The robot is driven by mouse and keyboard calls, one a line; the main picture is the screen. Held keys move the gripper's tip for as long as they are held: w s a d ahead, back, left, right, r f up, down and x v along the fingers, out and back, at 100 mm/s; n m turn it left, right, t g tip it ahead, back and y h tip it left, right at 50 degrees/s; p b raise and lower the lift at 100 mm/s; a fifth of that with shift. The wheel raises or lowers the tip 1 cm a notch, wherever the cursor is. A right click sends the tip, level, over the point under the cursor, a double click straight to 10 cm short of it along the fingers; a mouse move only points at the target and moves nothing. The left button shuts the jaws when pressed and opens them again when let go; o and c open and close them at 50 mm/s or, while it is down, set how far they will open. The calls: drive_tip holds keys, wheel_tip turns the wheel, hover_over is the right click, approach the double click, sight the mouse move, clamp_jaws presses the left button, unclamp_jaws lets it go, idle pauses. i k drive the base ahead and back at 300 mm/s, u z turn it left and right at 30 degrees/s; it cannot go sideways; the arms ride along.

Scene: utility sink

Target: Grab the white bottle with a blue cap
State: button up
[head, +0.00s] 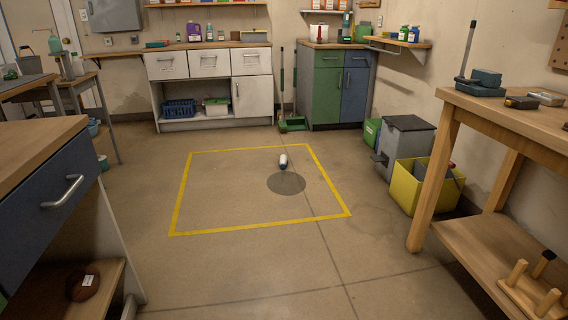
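A small white bottle-like object (283,160) with a dark blue end is on the floor, inside a yellow taped square. It is at the far edge of a dark round patch. It is too small to tell surely whether it stands or lies, or whether the blue end is a cap. Other small bottles (404,33) stand on the wall shelf at the back right, and their caps are hard to make out. My gripper is not in view.
The floor inside the yellow tape (240,228) is otherwise clear. A wooden workbench (540,120) stands at right, with a yellow bin (408,190) and a grey bin (402,143) beyond it. A blue drawer unit (45,205) is at left. Cabinets (211,80) line the back.

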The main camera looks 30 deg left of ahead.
sight(283, 162)
drive_tip(key=u, duration=0.35)
drive_tip(key=k, duration=0.45)
drive_tip(key=u, duration=1.3)
drive_tip(key=i, duration=2.4)
drive_tip(key=u, duration=0.3)
drive_tip(key=i, duration=3.95)
drive_tip(key=z, duration=0.25)
drive_tip(key=i, duration=1.8)
drive_tip(key=z, duration=1.4)
drive_tip(key=i, duration=0.9)
drive_tip(key=z, duration=1.75)
drive_tip(key=i, duration=0.95)
drive_tip(key=z, duration=0.4)
